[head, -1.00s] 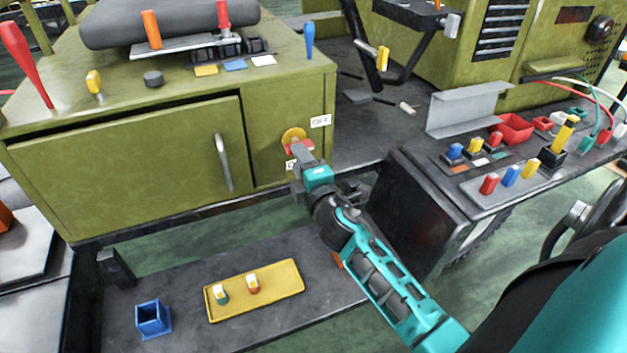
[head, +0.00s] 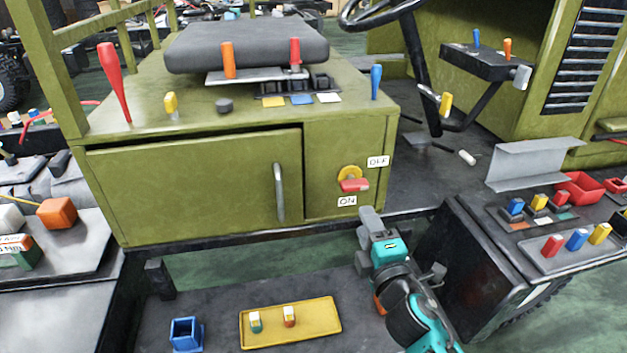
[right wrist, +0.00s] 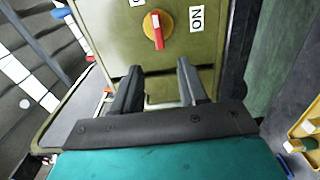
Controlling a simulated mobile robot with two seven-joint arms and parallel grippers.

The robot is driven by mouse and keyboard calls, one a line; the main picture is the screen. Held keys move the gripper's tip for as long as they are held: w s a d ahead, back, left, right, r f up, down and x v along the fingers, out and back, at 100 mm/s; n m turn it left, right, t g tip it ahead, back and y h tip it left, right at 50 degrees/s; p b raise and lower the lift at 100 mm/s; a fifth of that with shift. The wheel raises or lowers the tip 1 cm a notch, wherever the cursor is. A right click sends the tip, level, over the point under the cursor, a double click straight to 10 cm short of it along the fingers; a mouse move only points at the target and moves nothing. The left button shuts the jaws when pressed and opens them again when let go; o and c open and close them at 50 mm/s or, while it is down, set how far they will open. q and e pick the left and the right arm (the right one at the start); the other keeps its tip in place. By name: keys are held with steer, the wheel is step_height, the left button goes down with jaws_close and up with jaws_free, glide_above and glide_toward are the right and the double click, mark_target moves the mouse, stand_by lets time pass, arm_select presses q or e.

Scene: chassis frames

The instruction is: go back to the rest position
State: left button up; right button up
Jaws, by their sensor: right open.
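My right gripper (head: 368,222) is open and empty, with teal and black parts, in front of and below the green cabinet (head: 190,190). The rotary switch (head: 352,181), a yellow disc with a red handle, is on the cabinet's front, between the OFF label (head: 378,161) above and the ON label (head: 347,201) below. The gripper is apart from the switch. In the right wrist view the two open fingers (right wrist: 160,85) have nothing between them, and the switch (right wrist: 157,28) shows beyond their tips. My left gripper is not in view.
A yellow tray (head: 262,336) with two small pieces and a blue square holder (head: 186,336) stand on the low dark shelf (head: 215,300). A black box-like step (head: 480,260) is right of my right arm. The grey bracket (head: 530,165) and red bins (head: 580,188) are further right.

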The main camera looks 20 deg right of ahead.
steer(key=s+a+f+m+g+y, duration=0.6)
steer(key=s+a+f+m, duration=0.6)
steer(key=f, duration=0.4)
steer(key=shift+s+a+f+m+g+p, duration=0.4)
steer(key=shift+s, duration=0.35)
